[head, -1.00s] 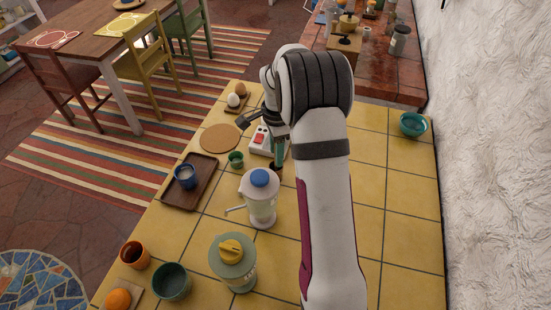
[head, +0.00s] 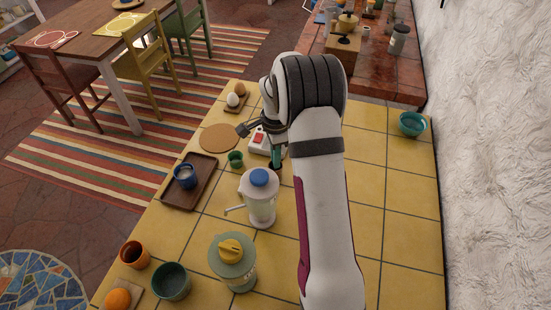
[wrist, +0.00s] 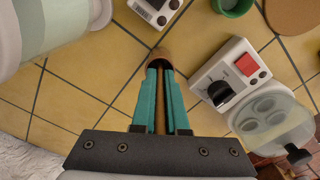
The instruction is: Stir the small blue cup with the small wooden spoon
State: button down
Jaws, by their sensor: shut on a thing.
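The small blue cup (head: 185,177) stands upright on a dark brown tray (head: 178,198) at the left of the counter in the head view; something pale shows inside it. My gripper (wrist: 161,78) has teal fingers closed on a thin wooden handle, the small wooden spoon (wrist: 160,105), in the wrist view. A rounded brown thing (wrist: 160,56) shows just past the fingertips; I cannot tell if it is the spoon's end or a small holder. In the head view my gripper (head: 277,160) points down beside the white appliance, right of and apart from the cup, partly hidden by my arm.
A blue-lidded dispenser (head: 259,200) stands between tray and arm, with a yellow-topped jar (head: 234,262) nearer. A small green cup (head: 235,159), a round cork mat (head: 219,138) and a white appliance with a red switch (head: 260,139) lie close by. The counter's right side is mostly clear.

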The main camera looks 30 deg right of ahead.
notch_tip(320, 180, up, 9)
jog(key=shift+w+a+r, duration=0.1)
jog(key=w+a+r+t, duration=0.1)
jog(key=w+a, duration=0.3)
jog(key=a, duration=0.7)
jog(key=w+a+r+t, duration=0.1)
jog(key=w+a, duration=0.4)
jog(key=a, duration=0.7)
notch_tip(320, 180, down, 10)
jog(key=shift+d+y, duration=0.2)
jog(key=shift+y, duration=0.1)
jog(key=shift+s, duration=0.1)
